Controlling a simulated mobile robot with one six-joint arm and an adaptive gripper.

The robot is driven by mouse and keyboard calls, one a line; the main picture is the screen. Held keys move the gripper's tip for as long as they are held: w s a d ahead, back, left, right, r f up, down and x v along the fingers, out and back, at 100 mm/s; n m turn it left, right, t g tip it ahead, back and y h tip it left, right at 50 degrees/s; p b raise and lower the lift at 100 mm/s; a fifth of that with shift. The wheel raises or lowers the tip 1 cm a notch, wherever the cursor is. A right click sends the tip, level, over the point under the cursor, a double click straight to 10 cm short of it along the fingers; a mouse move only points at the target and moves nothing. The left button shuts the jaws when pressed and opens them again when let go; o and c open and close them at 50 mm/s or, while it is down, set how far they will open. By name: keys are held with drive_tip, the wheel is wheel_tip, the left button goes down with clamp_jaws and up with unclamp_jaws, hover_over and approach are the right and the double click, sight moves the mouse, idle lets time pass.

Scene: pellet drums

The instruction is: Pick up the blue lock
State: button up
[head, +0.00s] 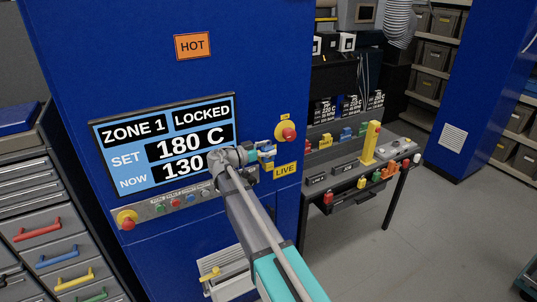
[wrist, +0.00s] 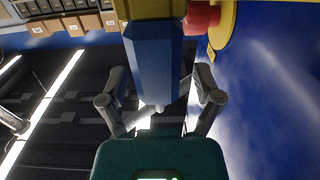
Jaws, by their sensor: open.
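My gripper (head: 262,153) is raised in front of the blue cabinet, just below the red knob on its yellow plate. In the wrist view my gripper (wrist: 162,85) is open, with one finger on each side of a long blue block (wrist: 153,60). The block has a yellow part across its top edge and looks like the blue lock, though I cannot be sure. I cannot tell whether the fingers touch it. In the head view a small blue and yellow piece (head: 267,152) shows at the fingertips, partly hidden by my gripper. Another small blue item (head: 346,134) stands at the back of the bench.
The red knob (head: 289,133) is close above my gripper; a LIVE label (head: 285,170) is just below. The screen (head: 165,145) reads ZONE 1 LOCKED. The bench (head: 400,147) at right carries several coloured items and a yellow post (head: 371,143). The floor at right is clear.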

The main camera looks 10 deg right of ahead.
clamp_jaws()
idle(0.3)
drive_tip(key=shift+r, duration=0.25)
wheel_tip(320, 180, up, 10)
drive_tip(key=p, duration=1)
drive_tip(key=shift+f, duration=0.2)
drive_tip(key=shift+f, duration=0.2)
idle(0.4)
